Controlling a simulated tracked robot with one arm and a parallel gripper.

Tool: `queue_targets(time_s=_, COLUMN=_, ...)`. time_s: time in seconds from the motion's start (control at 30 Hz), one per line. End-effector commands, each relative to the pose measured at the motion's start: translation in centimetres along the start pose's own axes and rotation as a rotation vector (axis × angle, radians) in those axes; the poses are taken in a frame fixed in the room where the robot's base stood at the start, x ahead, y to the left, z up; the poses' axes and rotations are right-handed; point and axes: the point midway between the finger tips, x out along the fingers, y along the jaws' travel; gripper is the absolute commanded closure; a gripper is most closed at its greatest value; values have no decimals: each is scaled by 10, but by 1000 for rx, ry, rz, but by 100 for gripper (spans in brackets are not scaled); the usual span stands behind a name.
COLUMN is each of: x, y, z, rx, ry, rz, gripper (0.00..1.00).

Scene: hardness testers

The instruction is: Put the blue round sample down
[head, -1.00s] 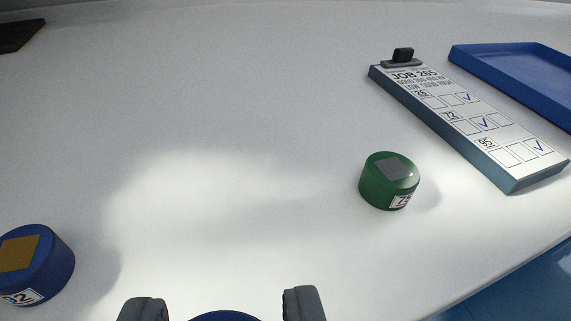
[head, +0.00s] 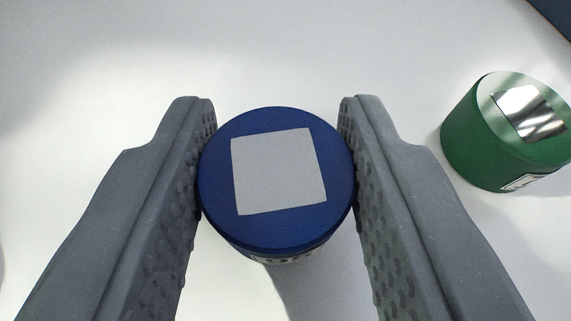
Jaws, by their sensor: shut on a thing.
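A blue round sample (head: 277,230) with a pale grey square on its top sits between the two dark grey fingers of my gripper (head: 277,150). The fingers press against its left and right sides, so my gripper is shut on it. Part of a label shows low on its near side, too cut off to read. A shadow falls on the white surface just below it. I cannot tell for sure whether its base touches the surface.
A green round sample (head: 470,150) with a shiny square on top stands to the right, apart from my right finger. A dark edge (head: 556,18) shows at the top right corner. The white table (head: 290,50) is clear beyond the blue sample.

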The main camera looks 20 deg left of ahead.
Motion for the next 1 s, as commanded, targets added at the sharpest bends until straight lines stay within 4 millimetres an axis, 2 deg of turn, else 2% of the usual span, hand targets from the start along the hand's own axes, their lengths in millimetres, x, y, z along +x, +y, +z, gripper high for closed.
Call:
queue_targets(time_s=0.43, x=2, y=1, z=7, rx=1, ry=-1, rz=2, gripper=89)
queue_targets(time_s=0.47, x=2, y=1, z=6, rx=1, ry=0, rz=2, gripper=57)
queue_targets(time_s=0.5, x=2, y=1, z=6, rx=0, ry=0, rz=2, gripper=46)
queue_targets(time_s=0.53, x=2, y=1, z=6, rx=0, ry=0, rz=2, gripper=44)
queue_targets(time_s=1.0, x=3, y=1, z=8, rx=-1, ry=2, rz=2, gripper=44)
